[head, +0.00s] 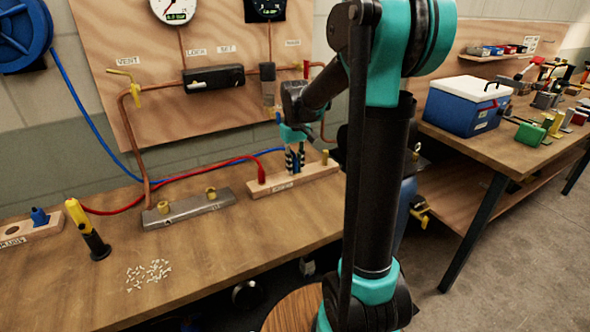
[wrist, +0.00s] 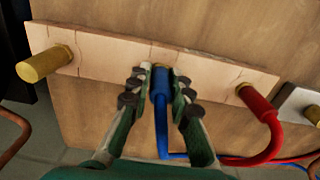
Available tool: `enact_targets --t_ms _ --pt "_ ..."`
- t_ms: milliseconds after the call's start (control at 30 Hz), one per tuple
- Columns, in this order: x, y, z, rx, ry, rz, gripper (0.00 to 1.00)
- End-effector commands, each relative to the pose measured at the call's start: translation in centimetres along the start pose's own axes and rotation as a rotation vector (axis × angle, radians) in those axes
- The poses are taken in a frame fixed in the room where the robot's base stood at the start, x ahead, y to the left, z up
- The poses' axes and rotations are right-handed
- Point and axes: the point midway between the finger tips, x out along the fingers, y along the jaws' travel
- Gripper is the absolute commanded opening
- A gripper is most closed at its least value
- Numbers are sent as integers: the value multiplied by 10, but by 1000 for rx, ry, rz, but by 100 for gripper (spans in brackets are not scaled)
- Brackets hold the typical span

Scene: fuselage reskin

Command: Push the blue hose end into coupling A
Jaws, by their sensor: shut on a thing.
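My gripper (wrist: 160,88) is shut on the blue hose end (wrist: 160,82), with one finger on each side of it. In the wrist view the hose end meets the middle of a pale wooden block (wrist: 110,50), where a little brass shows at its tip; I cannot tell how deep it sits. In the head view my gripper (head: 294,165) points down over this block (head: 313,176), and the hose end is mostly hidden. A grey metal block (head: 188,211) with two brass couplings (head: 163,207) (head: 210,193) lies to the left. I cannot read which is coupling A.
A red hose end (wrist: 258,101) stands in the same wooden block, opposite a brass post (wrist: 45,66). A yellow-black tool (head: 87,230), small white pieces (head: 149,272) and a block with a blue plug (head: 39,217) occupy the bench's left. Copper pipes (head: 125,130) rise behind.

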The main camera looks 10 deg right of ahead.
Motion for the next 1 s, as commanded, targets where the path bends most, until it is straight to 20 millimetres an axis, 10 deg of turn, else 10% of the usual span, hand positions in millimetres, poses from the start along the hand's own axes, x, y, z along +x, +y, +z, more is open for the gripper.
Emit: enact_targets --t_ms 1000 --pt "-20 0 0 0 0 0 0"
